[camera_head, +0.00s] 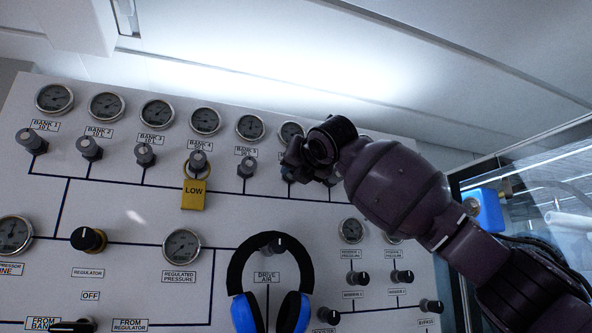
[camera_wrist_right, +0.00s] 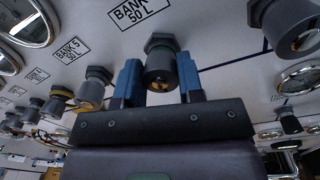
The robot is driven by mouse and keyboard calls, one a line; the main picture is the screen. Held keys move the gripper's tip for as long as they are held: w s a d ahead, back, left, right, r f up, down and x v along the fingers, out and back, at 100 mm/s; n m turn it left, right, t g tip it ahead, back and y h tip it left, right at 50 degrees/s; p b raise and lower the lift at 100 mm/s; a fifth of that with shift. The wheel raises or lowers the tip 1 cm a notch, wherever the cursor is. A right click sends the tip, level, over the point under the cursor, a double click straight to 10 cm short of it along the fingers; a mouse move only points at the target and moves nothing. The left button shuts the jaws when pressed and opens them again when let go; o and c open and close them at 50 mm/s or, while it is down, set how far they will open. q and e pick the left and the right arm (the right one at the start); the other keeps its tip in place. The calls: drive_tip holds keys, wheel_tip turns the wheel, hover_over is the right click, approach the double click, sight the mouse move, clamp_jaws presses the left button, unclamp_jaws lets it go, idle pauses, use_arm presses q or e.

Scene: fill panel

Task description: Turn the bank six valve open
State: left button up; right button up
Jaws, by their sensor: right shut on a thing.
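The bank six valve (camera_wrist_right: 160,63) is a grey knob on the white panel, one place along from the valve by the BANK 5 label. In the right wrist view my right gripper (camera_wrist_right: 160,82) has its two blue fingers on either side of this knob and is shut on it. The label above it reads BANK and 50 L, with its number cut off. In the head view my right gripper (camera_head: 297,172) is at the upper panel row, and its wrist hides most of the valve. My left gripper is not in view.
The bank 5 valve (camera_head: 247,167) is close by on the left, and another valve (camera_wrist_right: 288,22) is on the right. A yellow LOW tag (camera_head: 194,194) hangs at the bank 4 valve. Blue-and-black headphones (camera_head: 243,313) hang on the panel below.

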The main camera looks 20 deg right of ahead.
drive_tip(key=shift+w+a+f+n, duration=0.1)
drive_tip(key=shift+f+n, duration=0.15)
drive_tip(key=shift+n, duration=0.85)
drive_tip(key=o, duration=0.9)
drive_tip(key=shift+r, duration=0.1)
drive_tip(key=s+b, duration=0.1)
drive_tip(key=s, duration=0.2)
drive_tip(key=s+b, duration=0.1)
drive_tip(key=s, duration=0.3)
drive_tip(key=s+d+b, duration=0.1)
drive_tip(key=s, duration=0.3)
drive_tip(key=shift+r, duration=0.1)
